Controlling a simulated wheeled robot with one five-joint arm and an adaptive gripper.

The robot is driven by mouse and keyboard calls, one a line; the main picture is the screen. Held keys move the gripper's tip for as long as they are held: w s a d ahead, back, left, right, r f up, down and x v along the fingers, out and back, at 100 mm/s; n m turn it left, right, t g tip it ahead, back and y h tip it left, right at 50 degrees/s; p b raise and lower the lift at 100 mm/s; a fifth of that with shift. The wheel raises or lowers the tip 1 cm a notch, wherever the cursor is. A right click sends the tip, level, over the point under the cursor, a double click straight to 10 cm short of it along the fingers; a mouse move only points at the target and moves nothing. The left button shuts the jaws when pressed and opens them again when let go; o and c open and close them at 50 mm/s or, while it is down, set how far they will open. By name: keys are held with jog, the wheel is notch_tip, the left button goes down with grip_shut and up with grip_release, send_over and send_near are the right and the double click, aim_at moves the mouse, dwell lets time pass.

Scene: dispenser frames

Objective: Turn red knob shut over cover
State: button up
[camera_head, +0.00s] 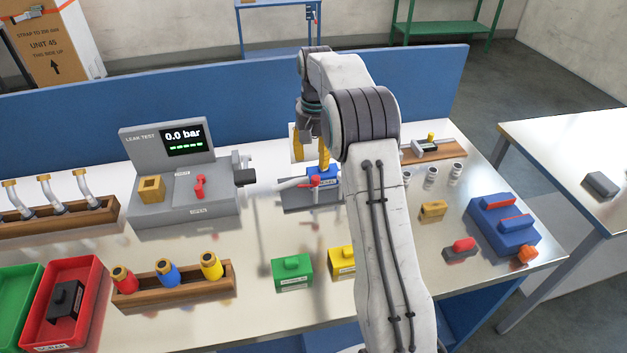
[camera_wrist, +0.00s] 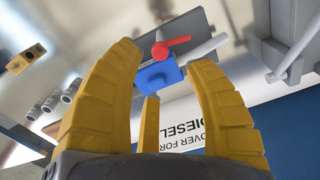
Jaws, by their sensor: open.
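A red lever-like knob (camera_wrist: 170,45) sits by a small blue block (camera_wrist: 158,74) in the wrist view, beside a pale pipe. A white label sheet (camera_wrist: 185,135) there reads "DIESEL" and "OVER FOR", partly hidden by my fingers. In the head view the red knob (camera_head: 300,183) lies just left of the blue block (camera_head: 326,182) on a grey base. My gripper (camera_head: 311,157) has its yellow fingers spread and empty, pointing down over this fixture. In the wrist view my gripper (camera_wrist: 165,62) has the knob beyond its fingertips. Contact cannot be told.
A grey leak tester (camera_head: 185,205) reading 0.0 bar, with its own red handle (camera_head: 200,186), stands left. Green (camera_head: 292,270) and yellow (camera_head: 341,262) blocks lie in front. A blue panel (camera_head: 230,110) runs behind.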

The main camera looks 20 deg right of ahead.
aim_at(316, 177)
jog(key=shift+w+d+f, duration=0.2)
jog(key=shift+w+f, duration=0.05)
jog(key=shift+f, duration=0.35)
jog(key=shift+w+d+f, duration=0.15)
jog(key=shift+w+f, duration=0.05)
jog(key=shift+f, duration=0.4)
jog(key=shift+f+p, duration=0.3)
jog(key=shift+f, duration=3.15)
grip_shut()
